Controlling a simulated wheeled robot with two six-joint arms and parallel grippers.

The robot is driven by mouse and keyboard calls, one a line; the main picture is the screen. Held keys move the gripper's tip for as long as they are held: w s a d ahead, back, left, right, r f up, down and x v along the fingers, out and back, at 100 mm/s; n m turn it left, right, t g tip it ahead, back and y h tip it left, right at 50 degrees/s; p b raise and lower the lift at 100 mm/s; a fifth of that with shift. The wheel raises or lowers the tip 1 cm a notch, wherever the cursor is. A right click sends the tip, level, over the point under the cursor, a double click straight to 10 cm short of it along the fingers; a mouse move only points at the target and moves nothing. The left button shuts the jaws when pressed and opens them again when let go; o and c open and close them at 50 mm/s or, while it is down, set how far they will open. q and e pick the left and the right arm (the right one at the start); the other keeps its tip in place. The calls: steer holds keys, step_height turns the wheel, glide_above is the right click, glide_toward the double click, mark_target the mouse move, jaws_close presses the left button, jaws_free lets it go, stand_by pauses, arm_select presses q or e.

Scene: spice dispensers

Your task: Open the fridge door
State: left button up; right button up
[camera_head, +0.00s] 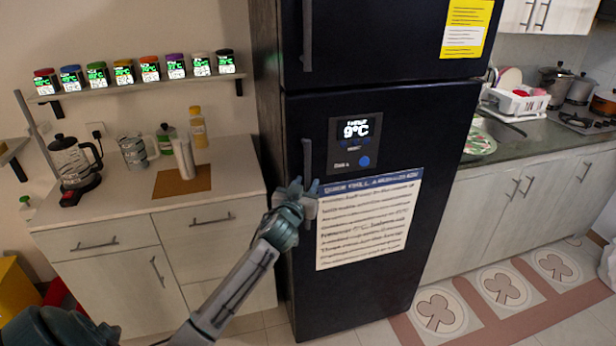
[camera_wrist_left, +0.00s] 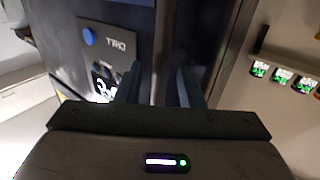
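The black fridge (camera_head: 400,120) stands in the middle of the head view, with its large lower door shut. A vertical handle (camera_head: 307,156) runs along the left side of that door. My left gripper (camera_head: 303,188) is at the lower part of this handle. Its two fingers are apart, one to each side of the handle. In the left wrist view the fingers (camera_wrist_left: 158,86) also stand apart before the dark door, with the handle strip between them. Whether they touch it cannot be told. My right gripper is not in view.
A counter (camera_head: 110,208) with a kettle (camera_head: 72,165) and bottles stands left of the fridge, below a shelf (camera_head: 130,90) of spice dispensers. Right of the fridge is a sink counter (camera_head: 530,140). The tiled floor (camera_head: 490,290) before the fridge is clear.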

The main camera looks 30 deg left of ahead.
arm_select(q)
steer(key=shift+x, duration=1.1)
jaws_close()
steer(key=shift+f, duration=0.1)
